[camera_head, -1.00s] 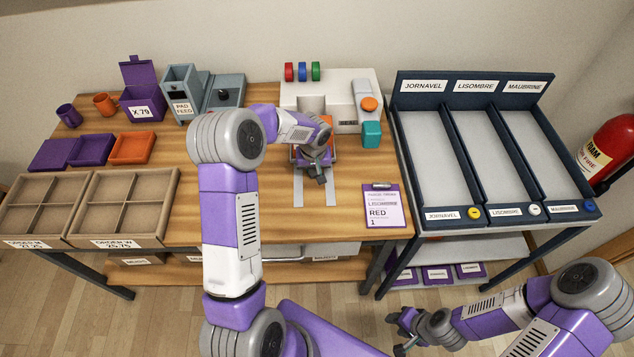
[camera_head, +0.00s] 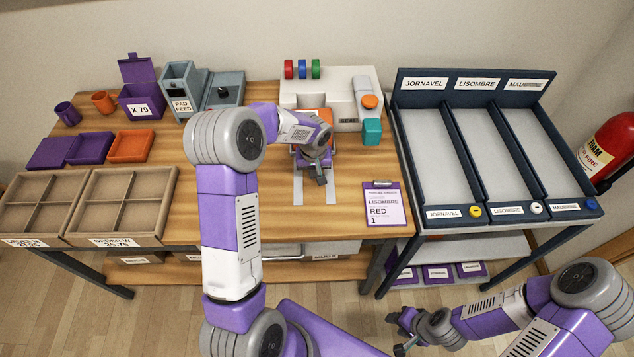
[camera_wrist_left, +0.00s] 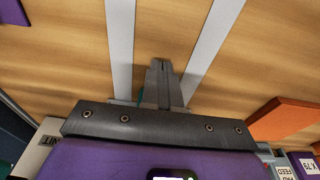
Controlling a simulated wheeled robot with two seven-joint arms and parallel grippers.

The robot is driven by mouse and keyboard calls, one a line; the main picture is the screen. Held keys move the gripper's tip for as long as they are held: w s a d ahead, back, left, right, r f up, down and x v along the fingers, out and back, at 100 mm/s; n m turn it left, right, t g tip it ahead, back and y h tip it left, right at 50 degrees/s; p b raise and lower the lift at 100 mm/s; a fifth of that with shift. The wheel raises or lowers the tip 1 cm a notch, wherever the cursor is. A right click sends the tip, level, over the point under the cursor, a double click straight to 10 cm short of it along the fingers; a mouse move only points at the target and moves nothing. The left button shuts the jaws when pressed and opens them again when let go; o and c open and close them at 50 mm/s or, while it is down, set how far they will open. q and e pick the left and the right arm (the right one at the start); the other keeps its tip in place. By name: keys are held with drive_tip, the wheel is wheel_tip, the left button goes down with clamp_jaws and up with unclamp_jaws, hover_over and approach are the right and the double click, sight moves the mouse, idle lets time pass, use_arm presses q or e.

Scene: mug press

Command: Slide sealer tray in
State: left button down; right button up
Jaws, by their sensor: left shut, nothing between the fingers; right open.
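The white sealer (camera_head: 345,98) stands at the back of the table, with red, blue and green knobs and an orange button. Two pale rails (camera_head: 330,190) run from it toward the front edge. An orange part (camera_head: 311,113), seemingly the sealer tray, shows in front of the sealer behind my left wrist, mostly hidden. My left gripper (camera_head: 318,180) is shut and empty, pointing down over the rails. In the left wrist view its closed fingers (camera_wrist_left: 165,82) lie between the rails; contact with the tray cannot be told. My right gripper (camera_head: 396,334) is open and empty, off the table's front.
A clipboard (camera_head: 383,203) reading LISOMBRE, RED, 1 lies right of the rails. A teal block (camera_head: 372,131) stands beside the sealer. Divided order boxes (camera_head: 123,203) sit at left. A dark three-lane rack (camera_head: 470,225) stands at right. The table between boxes and rails is partly clear.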

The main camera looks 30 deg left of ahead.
use_arm(q)
wheel_tip(320, 180, up, 9)
drive_tip(key=p, duration=0.5)
drive_tip(key=shift+p, duration=0.35)
drive_tip(key=shift+f, duration=0.1)
